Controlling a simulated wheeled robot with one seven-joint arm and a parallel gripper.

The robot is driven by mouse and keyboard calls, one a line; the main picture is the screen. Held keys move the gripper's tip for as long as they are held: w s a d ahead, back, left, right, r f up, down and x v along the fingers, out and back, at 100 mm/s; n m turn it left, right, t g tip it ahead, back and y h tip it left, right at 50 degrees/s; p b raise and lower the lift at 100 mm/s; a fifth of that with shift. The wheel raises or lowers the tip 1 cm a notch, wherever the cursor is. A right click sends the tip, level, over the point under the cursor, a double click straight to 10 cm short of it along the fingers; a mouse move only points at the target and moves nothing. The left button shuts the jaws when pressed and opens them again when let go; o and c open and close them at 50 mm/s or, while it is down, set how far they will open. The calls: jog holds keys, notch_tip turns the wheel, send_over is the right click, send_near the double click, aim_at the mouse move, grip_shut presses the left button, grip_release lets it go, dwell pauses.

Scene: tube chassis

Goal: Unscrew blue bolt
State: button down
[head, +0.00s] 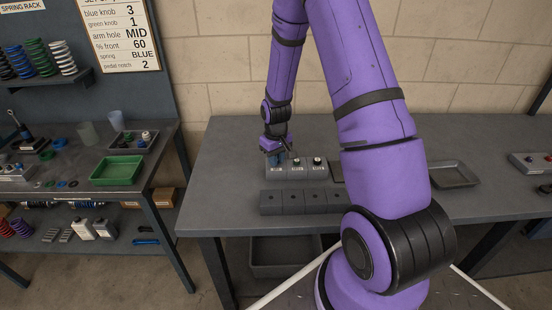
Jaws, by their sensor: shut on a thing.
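My gripper (273,156) points down over the left end of a grey block (300,174) with several labelled stations on the table. It is shut on the blue bolt (277,160), which shows as a small blue patch below the jaws. The jaws and wrist hide most of the bolt, so I cannot tell how far it sits in its station. Two dark knobs or bolts stand on the stations to the right.
A lower grey block (294,202) with several holes lies in front. An empty grey tray (453,174) is at right on the grey table (234,165). At left, a bench holds a green tray (117,170) and small parts. A sign (123,32) hangs behind it.

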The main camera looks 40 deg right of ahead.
jog(key=n, duration=0.5)
dwell(0.3)
jog(key=c, duration=1.3)
grip_release()
jog(key=shift+o, duration=0.2)
jog(key=shift+r, duration=0.1)
